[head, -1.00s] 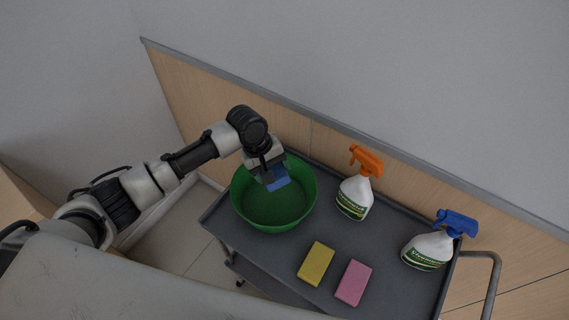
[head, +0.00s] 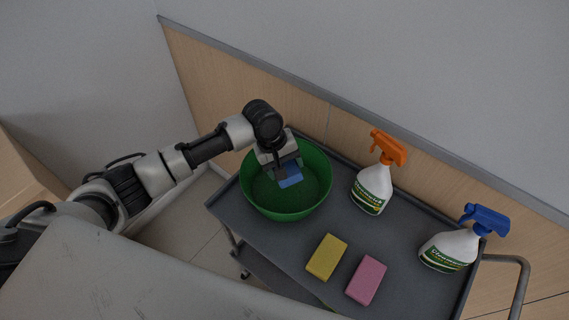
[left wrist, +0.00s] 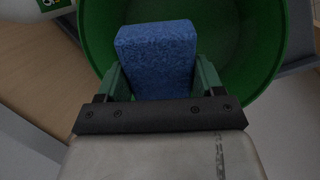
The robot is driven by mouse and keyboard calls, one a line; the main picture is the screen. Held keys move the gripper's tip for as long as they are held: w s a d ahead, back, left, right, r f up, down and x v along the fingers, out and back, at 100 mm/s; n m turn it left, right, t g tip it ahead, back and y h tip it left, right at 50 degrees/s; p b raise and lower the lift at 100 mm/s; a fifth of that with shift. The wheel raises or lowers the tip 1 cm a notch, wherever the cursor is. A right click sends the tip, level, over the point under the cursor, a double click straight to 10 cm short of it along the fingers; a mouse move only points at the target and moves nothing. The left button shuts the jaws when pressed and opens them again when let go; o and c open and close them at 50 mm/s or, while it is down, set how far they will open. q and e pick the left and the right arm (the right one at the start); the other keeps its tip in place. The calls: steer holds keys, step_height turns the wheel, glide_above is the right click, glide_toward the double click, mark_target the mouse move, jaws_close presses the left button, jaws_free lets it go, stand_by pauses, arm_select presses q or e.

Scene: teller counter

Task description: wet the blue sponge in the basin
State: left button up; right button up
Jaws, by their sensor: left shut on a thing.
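The blue sponge (head: 289,178) is held in my left gripper (head: 284,172), which is shut on it. In the left wrist view the sponge (left wrist: 157,58) sits between the two fingers of the gripper (left wrist: 160,82). The green basin (head: 318,190) stands on the cart, and the sponge is over or inside its opening. The head view does not clearly show how far down the sponge is. The basin's wall also shows behind the sponge in the left wrist view (left wrist: 266,50). My right gripper is not in view.
The grey cart (head: 262,240) also carries a yellow sponge (head: 327,257), a pink sponge (head: 366,280), an orange-topped spray bottle (head: 373,188) and a blue-topped spray bottle (head: 450,250). A wood-panelled wall (head: 215,90) runs behind the cart.

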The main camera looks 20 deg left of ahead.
mark_target(289, 165)
arm_select(q)
steer(key=shift+f+b, duration=0.7)
steer(key=shift+f, duration=2.25)
step_height(289, 165, up, 2)
steer(key=shift+r+p, duration=0.1)
steer(key=shift+p, duration=1.15)
step_height(289, 165, up, 8)
steer(key=p, duration=0.9)
steer(key=shift+f, duration=0.2)
steer(key=shift+r, duration=0.1)
steer(key=shift+r+p, duration=0.95)
steer(key=shift+p, duration=0.05)
steer(key=shift+r, duration=1)
